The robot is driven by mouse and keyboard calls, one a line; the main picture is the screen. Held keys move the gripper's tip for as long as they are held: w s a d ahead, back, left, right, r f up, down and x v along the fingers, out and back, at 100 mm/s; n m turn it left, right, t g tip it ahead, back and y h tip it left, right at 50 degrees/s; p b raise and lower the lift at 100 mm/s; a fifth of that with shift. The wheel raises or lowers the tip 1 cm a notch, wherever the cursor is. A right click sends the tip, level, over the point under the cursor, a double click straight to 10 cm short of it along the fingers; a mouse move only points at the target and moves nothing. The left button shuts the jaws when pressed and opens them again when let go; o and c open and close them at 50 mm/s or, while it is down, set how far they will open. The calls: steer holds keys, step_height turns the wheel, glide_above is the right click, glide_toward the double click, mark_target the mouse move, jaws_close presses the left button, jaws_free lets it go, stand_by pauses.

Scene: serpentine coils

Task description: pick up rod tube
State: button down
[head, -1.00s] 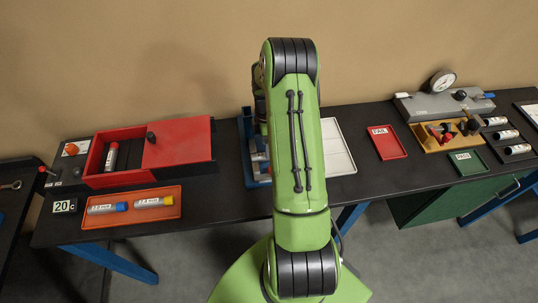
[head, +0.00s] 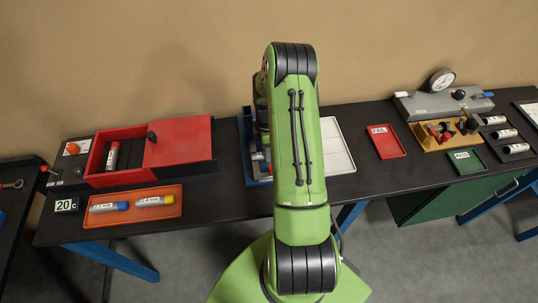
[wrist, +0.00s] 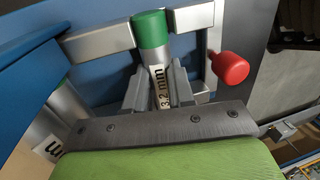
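In the wrist view a silver rod tube (wrist: 157,73) with a green cap and a "3.2 mm" label stands in a blue-sided metal rack. My gripper (wrist: 159,88) has one finger on each side of this tube, very close to it. Whether the fingers press on it is not clear. A second silver tube (wrist: 65,115), its label partly cut off, is at the left of the wrist view. In the head view my green arm hides the gripper and most of the blue rack (head: 245,150).
A red knob (wrist: 230,68) stands just right of the tube. An orange tray (head: 95,221) with two tubes and a red box (head: 180,150) holding a red-capped tube are at left. A white tray (head: 340,150), red tray (head: 387,142) and gauge fixture (head: 430,105) are at right.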

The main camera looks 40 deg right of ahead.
step_height(320, 180, up, 10)
steer(key=b, duration=0.1)
stand_by(0.4)
stand_by(0.9)
